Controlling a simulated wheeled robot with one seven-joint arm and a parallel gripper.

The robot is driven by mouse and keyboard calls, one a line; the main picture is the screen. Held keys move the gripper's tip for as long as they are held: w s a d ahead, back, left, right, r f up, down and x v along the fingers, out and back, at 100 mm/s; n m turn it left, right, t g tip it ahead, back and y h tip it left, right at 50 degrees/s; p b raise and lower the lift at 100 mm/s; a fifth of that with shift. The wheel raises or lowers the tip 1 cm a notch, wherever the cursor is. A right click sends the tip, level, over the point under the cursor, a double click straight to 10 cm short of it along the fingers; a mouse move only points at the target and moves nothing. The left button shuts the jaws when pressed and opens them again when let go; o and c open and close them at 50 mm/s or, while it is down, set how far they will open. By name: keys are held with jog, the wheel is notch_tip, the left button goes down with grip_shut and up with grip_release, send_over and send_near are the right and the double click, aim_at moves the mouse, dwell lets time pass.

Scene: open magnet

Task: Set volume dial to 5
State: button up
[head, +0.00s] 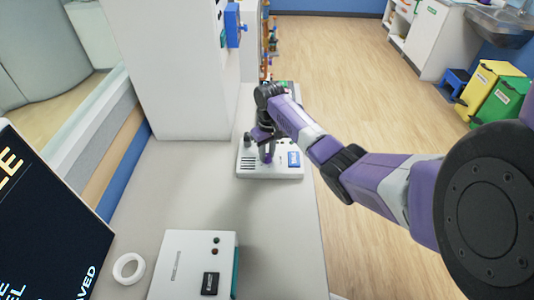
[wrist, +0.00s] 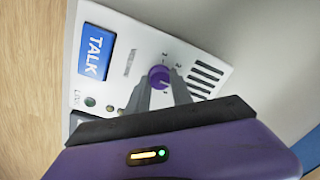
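The volume dial (wrist: 159,77) is a small round purple knob on a light grey intercom panel (wrist: 130,55), with small numbers printed around it. Its pointer is too small to read. The panel also shows in the head view (head: 251,172), on the counter under my gripper. In the wrist view my gripper (wrist: 160,82) points down at the panel, one grey finger on each side of the dial. The gap between the fingers is about the dial's width, and they look closed on it. In the head view my gripper hides the dial.
The panel has a blue TALK button (wrist: 94,52), speaker slots (wrist: 204,78) and small lights. A white box (head: 190,262) and a white ring (head: 128,268) lie nearer on the counter (head: 190,190). A tall white cabinet (head: 175,70) stands to the left. The counter between them is clear.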

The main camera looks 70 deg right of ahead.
grip_shut()
jog(key=shift+r+m+p, duration=0.1)
jog(key=shift+m+p, duration=0.2)
jog(key=shift+p, duration=0.05)
jog(key=m+p, duration=0.2)
jog(key=m, duration=0.1)
jog(key=shift+a+p, duration=0.1)
jog(key=shift+p, duration=0.25)
jog(key=m+p, duration=0.2)
jog(key=m, duration=0.4)
jog(key=m+p, duration=0.1)
jog(key=m, duration=0.4)
jog(key=shift+s+h, duration=0.1)
jog(key=shift+h, duration=0.2)
jog(key=m, duration=0.5)
jog(key=shift+m, duration=0.3)
